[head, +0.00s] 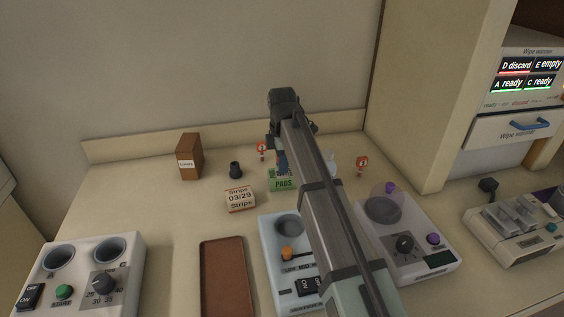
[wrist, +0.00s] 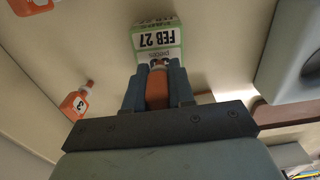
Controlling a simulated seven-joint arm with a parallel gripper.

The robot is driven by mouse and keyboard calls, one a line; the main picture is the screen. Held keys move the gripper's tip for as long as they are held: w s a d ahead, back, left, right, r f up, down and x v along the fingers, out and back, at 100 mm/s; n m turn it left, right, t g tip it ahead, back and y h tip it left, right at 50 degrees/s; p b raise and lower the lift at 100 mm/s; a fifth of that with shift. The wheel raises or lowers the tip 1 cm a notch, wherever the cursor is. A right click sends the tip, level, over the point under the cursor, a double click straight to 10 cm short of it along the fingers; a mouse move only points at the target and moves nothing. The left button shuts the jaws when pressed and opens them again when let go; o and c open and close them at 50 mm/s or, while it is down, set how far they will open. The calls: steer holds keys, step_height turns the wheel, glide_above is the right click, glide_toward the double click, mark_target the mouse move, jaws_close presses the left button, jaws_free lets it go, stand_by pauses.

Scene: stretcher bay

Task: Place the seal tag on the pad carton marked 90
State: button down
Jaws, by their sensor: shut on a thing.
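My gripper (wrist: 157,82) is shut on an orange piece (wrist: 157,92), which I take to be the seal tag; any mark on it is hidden. A green and white carton (wrist: 158,40) lies just beyond the fingertips in the wrist view, its label reading FEB 27 upside down. In the head view a green carton reading PADS (head: 283,183) stands under my gripper (head: 281,165), partly covered by it. I cannot read a 90 on it. Whether the orange piece touches the carton, I cannot tell.
A brown box (head: 190,157), black cup (head: 235,170), Strips box (head: 239,199) and brown tray (head: 224,275) are left. Devices (head: 408,235) fill the front.

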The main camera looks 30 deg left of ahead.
steer(key=c, duration=1)
jaws_free()
steer(key=shift+o, duration=0.2)
step_height(320, 180, up, 12)
steer(key=shift+r, duration=0.1)
